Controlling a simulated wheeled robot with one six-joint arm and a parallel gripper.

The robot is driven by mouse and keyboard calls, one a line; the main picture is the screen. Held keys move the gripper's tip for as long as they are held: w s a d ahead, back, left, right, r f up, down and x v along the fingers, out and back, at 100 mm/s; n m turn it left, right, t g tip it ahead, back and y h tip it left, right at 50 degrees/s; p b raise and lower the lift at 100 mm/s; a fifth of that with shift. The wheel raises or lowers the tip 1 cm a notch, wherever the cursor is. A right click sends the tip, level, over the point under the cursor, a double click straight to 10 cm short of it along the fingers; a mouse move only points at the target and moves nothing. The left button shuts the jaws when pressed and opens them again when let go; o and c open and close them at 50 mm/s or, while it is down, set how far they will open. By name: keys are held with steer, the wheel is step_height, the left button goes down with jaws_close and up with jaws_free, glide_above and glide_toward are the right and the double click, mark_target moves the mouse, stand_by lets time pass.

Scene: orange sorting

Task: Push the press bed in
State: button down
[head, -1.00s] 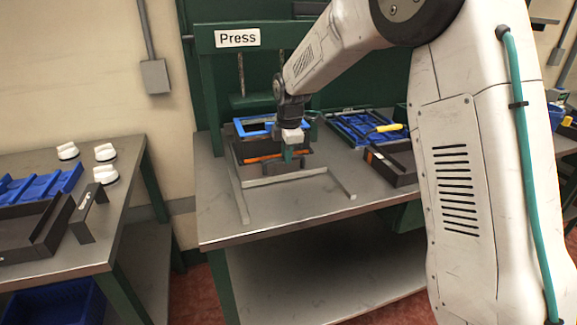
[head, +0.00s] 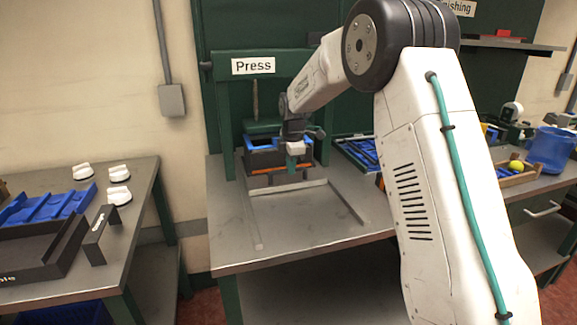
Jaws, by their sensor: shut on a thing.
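The green press (head: 222,112) with its "Press" sign stands at the back of the middle table. Its bed (head: 263,175), a dark box with a blue frame (head: 264,142) on top and an orange strip along the front, sits under the green press plate (head: 262,127), between the posts. My gripper (head: 294,163) is at the front of the bed, shut on what appears to be its handle. The fingertips and handle are small and partly hidden by the wrist.
Grey rails (head: 256,222) run forward from the bed over the bare table front (head: 300,238). A blue tray (head: 358,150) lies right of the press, partly behind my arm. The left table (head: 140,190) holds white knobs (head: 118,173), a blue rack (head: 50,205) and a black tray (head: 45,250).

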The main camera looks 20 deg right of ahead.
steer(key=c, duration=1.4)
jaws_free()
steer(key=shift+w, duration=0.3)
steer(key=shift+r, duration=0.1)
step_height(320, 180, up, 8)
steer(key=s, duration=0.1)
steer(key=shift+s+f, duration=0.2)
steer(key=shift+s, duration=0.1)
